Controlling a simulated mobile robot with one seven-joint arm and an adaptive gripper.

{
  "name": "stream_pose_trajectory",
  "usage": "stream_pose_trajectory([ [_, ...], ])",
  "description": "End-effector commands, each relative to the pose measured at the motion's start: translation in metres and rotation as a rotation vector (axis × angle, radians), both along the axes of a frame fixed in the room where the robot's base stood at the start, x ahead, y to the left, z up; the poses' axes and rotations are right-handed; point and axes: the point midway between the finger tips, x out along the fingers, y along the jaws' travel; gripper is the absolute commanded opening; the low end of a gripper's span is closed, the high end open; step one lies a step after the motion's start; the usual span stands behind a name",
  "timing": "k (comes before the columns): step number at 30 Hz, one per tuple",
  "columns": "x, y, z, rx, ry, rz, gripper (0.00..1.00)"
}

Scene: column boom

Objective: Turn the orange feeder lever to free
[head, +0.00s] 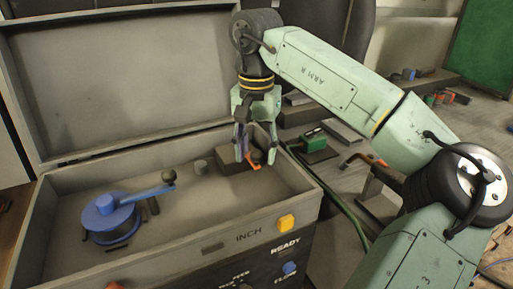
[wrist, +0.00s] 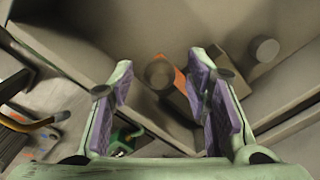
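The orange feeder lever (head: 256,163) shows as a small orange piece at the dark block (head: 237,160) in the back right of the grey box. My gripper (head: 246,152) is over it, pointing down, and hides part of it. In the wrist view my gripper (wrist: 160,95) is open, with purple pads apart. The orange lever (wrist: 181,79) and a round dark knob (wrist: 160,72) lie beyond the gap between the fingers, partly behind the right finger. I cannot tell whether a finger touches the lever.
A blue crank wheel (head: 108,215) with a blue arm sits at the box's left. A grey peg (head: 200,167) stands left of the block. The front panel has a yellow button (head: 286,222) and a blue knob (head: 289,267). The raised lid (head: 130,75) stands behind; the box's middle floor is clear.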

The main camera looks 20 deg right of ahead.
Motion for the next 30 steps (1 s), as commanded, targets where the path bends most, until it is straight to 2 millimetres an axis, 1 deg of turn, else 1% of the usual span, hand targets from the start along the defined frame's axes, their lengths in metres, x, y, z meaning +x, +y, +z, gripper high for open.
stream_pose_trajectory([
  [1, 0.0, 0.0, 0.0001, 0.0, 0.0, 0.0, 0.4],
  [2, 0.0, 0.0, 0.0001, 0.0, 0.0, 0.0, 0.38],
  [19, 0.0001, 0.0, 0.0004, 0.0, 0.0, 0.0, 0.0],
  [30, 0.0002, 0.0, 0.0005, -0.001, -0.001, 0.0, 0.0],
])
